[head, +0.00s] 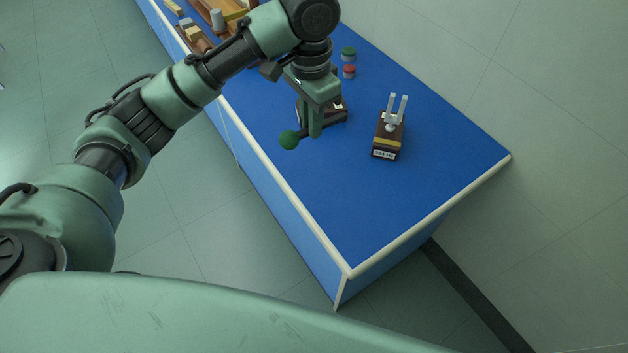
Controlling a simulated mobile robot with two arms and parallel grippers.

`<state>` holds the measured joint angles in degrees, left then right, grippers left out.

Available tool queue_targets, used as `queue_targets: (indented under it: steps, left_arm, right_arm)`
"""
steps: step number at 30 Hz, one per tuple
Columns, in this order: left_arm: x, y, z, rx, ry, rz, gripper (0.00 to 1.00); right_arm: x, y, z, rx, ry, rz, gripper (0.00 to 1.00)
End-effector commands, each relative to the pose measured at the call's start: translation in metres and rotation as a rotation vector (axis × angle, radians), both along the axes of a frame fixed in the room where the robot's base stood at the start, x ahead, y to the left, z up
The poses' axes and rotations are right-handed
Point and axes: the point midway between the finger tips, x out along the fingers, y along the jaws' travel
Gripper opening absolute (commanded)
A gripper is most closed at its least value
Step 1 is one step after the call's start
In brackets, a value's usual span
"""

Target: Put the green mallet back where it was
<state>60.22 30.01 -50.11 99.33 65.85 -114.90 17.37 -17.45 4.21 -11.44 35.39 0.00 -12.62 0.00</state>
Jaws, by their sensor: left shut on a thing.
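The green mallet shows its round green head (289,140) and a short piece of dark handle beside it. My left gripper (315,133) is shut on the handle, with the head sticking out to the left, near the bench's left long edge. The rest of the handle is hidden by the gripper. A dark wooden box (341,115) is partly hidden behind the gripper. To the right, a tuning fork (393,112) stands upright on a labelled wooden box (388,143). I cannot tell how high the mallet is above the bench. My right gripper is not in view.
A blue bench top (390,210) with a pale rim has free room at its near end. A green-capped jar (348,55) and a red-capped jar (349,72) stand behind the gripper. Wooden trays with blocks (200,40) lie at the far end.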

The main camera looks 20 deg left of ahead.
Motion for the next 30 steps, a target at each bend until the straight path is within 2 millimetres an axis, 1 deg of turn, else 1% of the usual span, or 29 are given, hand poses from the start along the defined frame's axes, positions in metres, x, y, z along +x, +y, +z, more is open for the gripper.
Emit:
queue_targets:
  steps: [2, 5, 6, 15, 18, 25, 30]
  left_arm:
    - [0.001, -0.002, -0.008, -0.001, 0.007, -0.015, 0.00]
    - [-0.001, -0.002, -0.032, -0.001, 0.011, -0.016, 0.00]
    - [-0.001, -0.001, -0.040, -0.001, 0.011, -0.014, 0.00]
    - [0.000, 0.000, -0.118, 0.002, 0.007, -0.012, 0.00]
    - [0.000, 0.000, -0.137, 0.002, 0.005, -0.011, 0.00]
    - [0.000, 0.000, -0.159, 0.000, 0.004, -0.013, 0.00]
    - [0.000, -0.001, -0.185, 0.001, 0.006, -0.012, 0.00]
  right_arm:
    - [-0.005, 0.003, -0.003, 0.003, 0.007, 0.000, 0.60]
    - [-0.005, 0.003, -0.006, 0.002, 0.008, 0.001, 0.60]
    - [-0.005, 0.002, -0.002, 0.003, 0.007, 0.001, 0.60]
    - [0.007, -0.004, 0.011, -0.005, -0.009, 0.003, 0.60]
    - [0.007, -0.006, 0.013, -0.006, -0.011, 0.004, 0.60]
    - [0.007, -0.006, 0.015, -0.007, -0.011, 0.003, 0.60]
    - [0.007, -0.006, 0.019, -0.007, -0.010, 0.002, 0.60]
